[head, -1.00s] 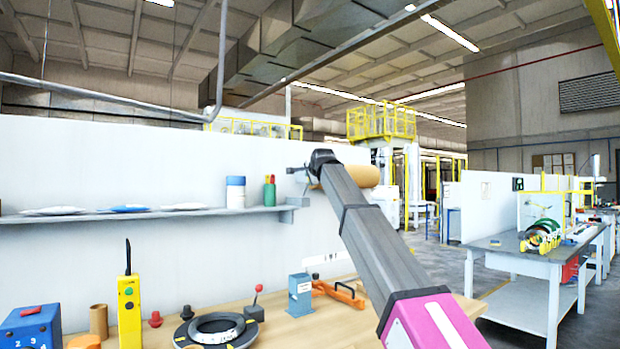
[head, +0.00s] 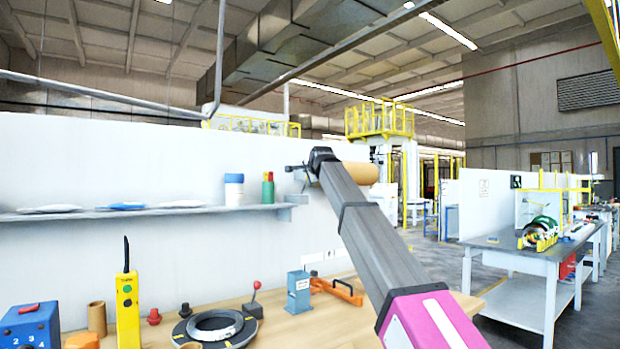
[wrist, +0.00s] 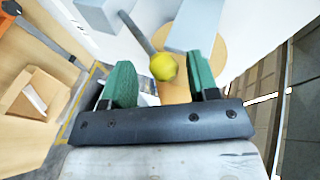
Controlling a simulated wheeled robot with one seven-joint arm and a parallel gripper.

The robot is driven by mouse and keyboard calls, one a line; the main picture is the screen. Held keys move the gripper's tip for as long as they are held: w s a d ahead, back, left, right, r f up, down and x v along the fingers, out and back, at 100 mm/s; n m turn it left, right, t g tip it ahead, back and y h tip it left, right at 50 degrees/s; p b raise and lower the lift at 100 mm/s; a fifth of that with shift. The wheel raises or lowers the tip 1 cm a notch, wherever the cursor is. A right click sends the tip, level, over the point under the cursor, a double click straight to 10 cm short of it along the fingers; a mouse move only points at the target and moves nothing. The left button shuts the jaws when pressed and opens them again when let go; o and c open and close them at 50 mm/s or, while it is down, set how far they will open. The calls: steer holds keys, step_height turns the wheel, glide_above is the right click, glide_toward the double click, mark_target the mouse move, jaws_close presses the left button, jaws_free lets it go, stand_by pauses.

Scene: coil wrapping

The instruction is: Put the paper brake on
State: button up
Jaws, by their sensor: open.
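A lever with a yellow ball knob (wrist: 163,67) on a grey rod (wrist: 142,35) shows in the wrist view; it appears to be the paper brake's handle. My gripper (wrist: 161,78) is open, with one green finger on each side of the knob and gaps between. I cannot tell how deep the knob lies between the fingers. A brown paper roll (wrist: 206,42) is behind the knob. In the head view the roll (head: 360,173) shows beside the end of my arm, which hides part of it. The brake is not clear there.
Grey-blue blocks (wrist: 195,24) are close to the fingers. A wooden bench (head: 275,328) below holds a black ring (head: 215,327), a blue stand (head: 298,292) and an orange clamp-like tool (head: 337,291). A grey shelf (head: 150,213) runs along the white wall.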

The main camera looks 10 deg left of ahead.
steer(key=v, duration=1)
steer(key=shift+s, duration=0.3)
steer(key=shift+d, duration=0.15)
